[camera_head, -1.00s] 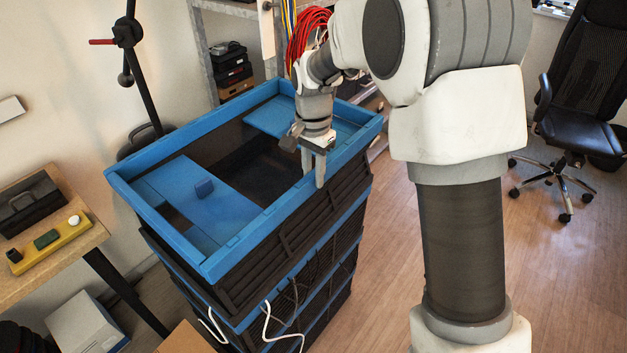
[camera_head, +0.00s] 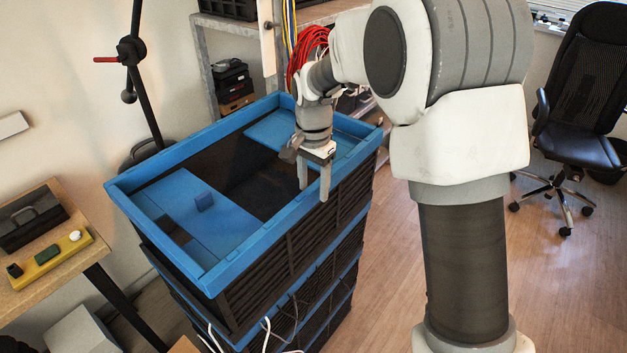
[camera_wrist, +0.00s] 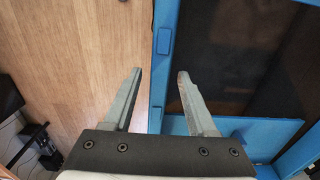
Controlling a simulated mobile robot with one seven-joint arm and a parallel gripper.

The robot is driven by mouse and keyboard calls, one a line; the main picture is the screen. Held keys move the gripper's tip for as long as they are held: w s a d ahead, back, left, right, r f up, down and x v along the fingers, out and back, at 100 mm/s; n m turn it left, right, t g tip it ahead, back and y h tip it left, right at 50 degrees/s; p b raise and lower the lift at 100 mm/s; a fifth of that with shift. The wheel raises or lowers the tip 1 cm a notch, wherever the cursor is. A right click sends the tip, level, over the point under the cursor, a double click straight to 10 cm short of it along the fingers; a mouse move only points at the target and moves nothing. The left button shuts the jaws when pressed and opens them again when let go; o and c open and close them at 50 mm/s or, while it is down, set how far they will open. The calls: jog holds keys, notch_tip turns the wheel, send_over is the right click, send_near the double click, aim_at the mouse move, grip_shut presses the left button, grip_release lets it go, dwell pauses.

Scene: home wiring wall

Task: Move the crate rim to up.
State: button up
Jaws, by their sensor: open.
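The crate rim (camera_head: 160,257) is a blue rectangular frame on top of a stack of black mesh crates with blue bands. Two blue panels lie within the opening, and the dark interior shows between them. My gripper (camera_head: 314,191) points down at the right long side of the rim, with its fingers apart. In the wrist view, a blue strip of the rim (camera_wrist: 163,18) runs toward the space between the open fingertips (camera_wrist: 160,74). I cannot tell whether either finger touches the rim. Nothing is held.
A wooden table (camera_head: 86,243) with a black toolbox (camera_head: 30,217) stands at the left. A black stand (camera_head: 142,75) rises behind the crate. Metal shelving (camera_head: 203,60) and red cables (camera_head: 305,50) are at the back. Floor at the right is clear up to the office chair (camera_head: 578,120).

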notch_tip(320, 180, up, 17)
jog(key=shift+r+p, duration=0.2)
jog(key=shift+p, duration=0.2)
jog(key=s+d+r+n+t, duration=0.35)
jog(key=s+d, duration=0.55)
jog(key=s, duration=0.3)
jog(key=s+d+f+n+t, duration=0.1)
jog(key=s+d+f+n, duration=0.1)
jog(key=s, duration=0.4)
jog(key=s+d+f+n+t, duration=0.1)
jog(key=s+d+f+n, duration=0.1)
jog(key=s, duration=0.5)
jog(key=shift+d+f, duration=0.7)
jog(key=shift+f, duration=0.1)
jog(key=shift+a, duration=0.15)
